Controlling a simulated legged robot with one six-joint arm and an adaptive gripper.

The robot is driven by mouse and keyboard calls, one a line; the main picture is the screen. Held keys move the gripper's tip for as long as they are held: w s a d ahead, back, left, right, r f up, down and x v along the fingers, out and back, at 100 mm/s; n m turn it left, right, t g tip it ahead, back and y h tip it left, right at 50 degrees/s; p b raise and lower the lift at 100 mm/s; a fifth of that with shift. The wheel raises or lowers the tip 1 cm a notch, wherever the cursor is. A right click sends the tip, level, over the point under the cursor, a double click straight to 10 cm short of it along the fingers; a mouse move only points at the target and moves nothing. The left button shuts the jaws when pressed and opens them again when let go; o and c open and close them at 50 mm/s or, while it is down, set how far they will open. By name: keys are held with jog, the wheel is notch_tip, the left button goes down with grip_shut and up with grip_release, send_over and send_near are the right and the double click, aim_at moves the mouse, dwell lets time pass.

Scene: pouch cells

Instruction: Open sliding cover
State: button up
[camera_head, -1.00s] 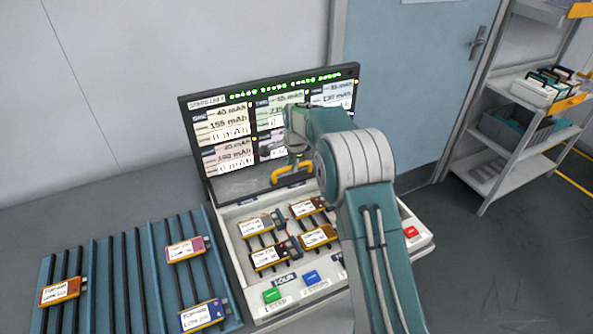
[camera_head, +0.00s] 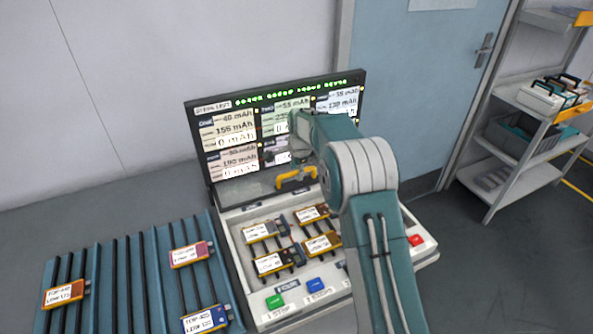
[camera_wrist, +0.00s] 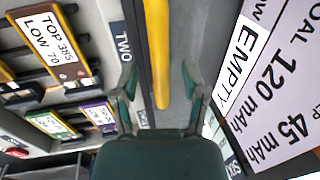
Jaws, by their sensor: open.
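The yellow handle (camera_head: 297,178) of the sliding cover is at the back of the test box (camera_head: 232,218), just below the display. Most of the cover itself is hard to make out from the glare and my arm. The slots with several pouch cells lie uncovered in front of the handle. In the wrist view the yellow handle (camera_wrist: 158,50) runs up from between the fingertips of my gripper (camera_wrist: 160,88). The fingers are apart, one on each side of the handle. I cannot tell whether either touches it. In the head view my arm hides most of the gripper.
A display (camera_head: 231,131) with several readout panels stands behind the slots. Green, blue and red buttons line the box's front. A blue rack (camera_head: 107,275) with several cells lies at left. A shelf unit (camera_head: 515,181) stands at right, beside a blue door (camera_head: 420,90).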

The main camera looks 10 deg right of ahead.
notch_tip(320, 180, up, 11)
jog(key=s, duration=0.2)
jog(key=shift+d+r, duration=0.2)
jog(key=shift+d, duration=0.1)
jog(key=shift+r, duration=0.1)
jog(key=s+d+r+n+t, duration=0.15)
jog(key=s+r+n, duration=0.35)
jog(key=s, duration=0.5)
jog(key=s+d+r+n, duration=0.2)
jog(key=s+d+r, duration=0.1)
jog(key=s+r, duration=0.6)
jog(key=s+d+f+n+t, duration=0.1)
jog(key=s+f+n, duration=0.2)
jog(key=s, duration=0.8)
jog(key=s+d+f+n+t, duration=0.1)
jog(key=s+f+n, duration=0.2)
jog(key=s, duration=0.9)
jog(key=shift+d+n+h, duration=0.2)
jog(key=shift+n+h, duration=0.1)
jog(key=shift+n, duration=0.4)
